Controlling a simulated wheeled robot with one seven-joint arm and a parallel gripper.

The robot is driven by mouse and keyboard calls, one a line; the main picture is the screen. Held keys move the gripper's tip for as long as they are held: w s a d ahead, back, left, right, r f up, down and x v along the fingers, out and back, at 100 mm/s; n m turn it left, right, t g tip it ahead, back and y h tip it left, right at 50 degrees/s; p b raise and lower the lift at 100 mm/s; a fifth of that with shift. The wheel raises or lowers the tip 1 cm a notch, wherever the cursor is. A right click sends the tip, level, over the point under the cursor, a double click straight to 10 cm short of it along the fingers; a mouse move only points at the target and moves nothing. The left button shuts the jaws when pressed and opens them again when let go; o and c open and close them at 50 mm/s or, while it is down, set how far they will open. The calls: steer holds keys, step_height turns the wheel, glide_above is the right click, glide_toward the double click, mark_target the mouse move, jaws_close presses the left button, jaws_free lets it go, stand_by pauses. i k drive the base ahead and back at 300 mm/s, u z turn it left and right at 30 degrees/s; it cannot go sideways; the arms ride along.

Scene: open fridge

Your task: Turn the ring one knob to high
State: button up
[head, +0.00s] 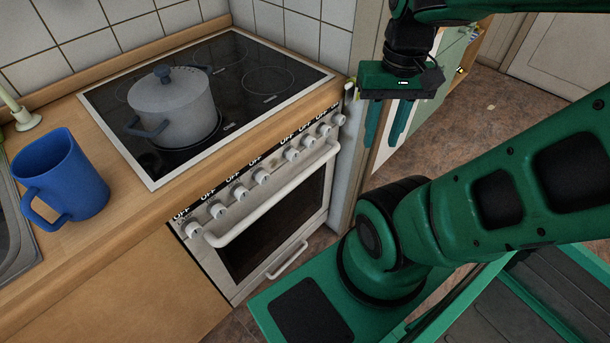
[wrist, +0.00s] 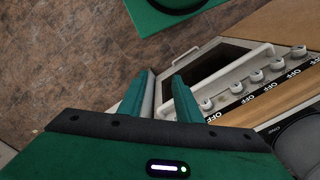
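A row of white knobs (head: 237,191) runs along the front panel of the white stove (head: 285,190), below the cooktop edge. Labels reading OFF stand above several knobs; which knob belongs to ring one is not readable. Several knobs also show at the right in the wrist view (wrist: 256,76). My gripper (head: 381,145) hangs fingers down, right of the stove's right end and apart from the knobs. Its two teal fingers are apart with nothing between them, as the wrist view (wrist: 164,75) also shows.
A grey pot (head: 173,108) with a blue-knobbed lid stands on the black cooktop (head: 270,75). The white oven handle (head: 275,195) juts out below the knobs. A blue mug (head: 65,175) stands on the wooden counter at left. Brown floor (wrist: 60,60) lies open beside the stove.

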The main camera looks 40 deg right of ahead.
mark_target(291, 154)
steer(key=k, duration=1)
steer(key=z, duration=0.2)
